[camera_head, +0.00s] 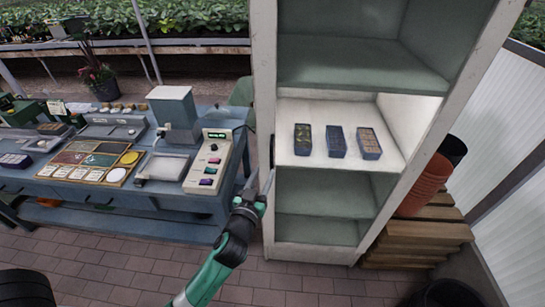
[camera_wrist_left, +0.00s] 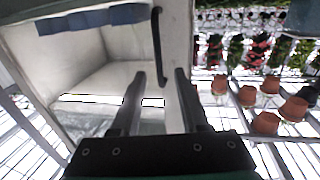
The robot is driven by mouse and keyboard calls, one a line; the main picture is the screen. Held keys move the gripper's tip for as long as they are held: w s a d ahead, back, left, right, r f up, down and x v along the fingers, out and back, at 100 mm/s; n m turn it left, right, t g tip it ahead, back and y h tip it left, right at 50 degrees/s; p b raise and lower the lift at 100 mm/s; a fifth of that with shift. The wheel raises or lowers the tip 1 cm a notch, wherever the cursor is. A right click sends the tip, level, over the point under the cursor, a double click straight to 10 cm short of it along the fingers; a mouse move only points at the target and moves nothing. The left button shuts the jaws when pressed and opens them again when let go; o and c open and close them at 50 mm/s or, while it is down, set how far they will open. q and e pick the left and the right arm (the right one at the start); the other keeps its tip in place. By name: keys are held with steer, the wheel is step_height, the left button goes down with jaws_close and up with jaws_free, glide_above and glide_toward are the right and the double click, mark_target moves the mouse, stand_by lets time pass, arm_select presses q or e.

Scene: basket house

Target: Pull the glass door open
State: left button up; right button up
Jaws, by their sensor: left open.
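The white cabinet (camera_head: 263,70) stands right of centre in the head view. The glass of its door is too clear to tell apart from the opening. A dark upright handle (camera_head: 272,150) shows at the cabinet's left front edge. In the left wrist view the handle (camera_wrist_left: 157,45) is a black bar beyond the fingertips, roughly between their lines. My left gripper (camera_head: 260,182) is open and empty, just below the handle in the head view. Its two fingers also show in the left wrist view (camera_wrist_left: 160,76). I see no contact with the handle. My right gripper is not in view.
Several blue boxes (camera_head: 337,141) sit on the cabinet's middle shelf. A blue workbench (camera_head: 130,197) with a control box (camera_head: 208,160) stands left of my arm. Stacked pots (camera_head: 424,185) on wooden crates (camera_head: 425,232) stand right of the cabinet. Brick floor lies in front.

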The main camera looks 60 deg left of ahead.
mark_target(271, 158)
arm_select(q)
steer(key=x, duration=0.8)
steer(key=shift+w+r, duration=0.1)
steer(key=shift+w, duration=0.15)
jaws_close()
stand_by(0.9)
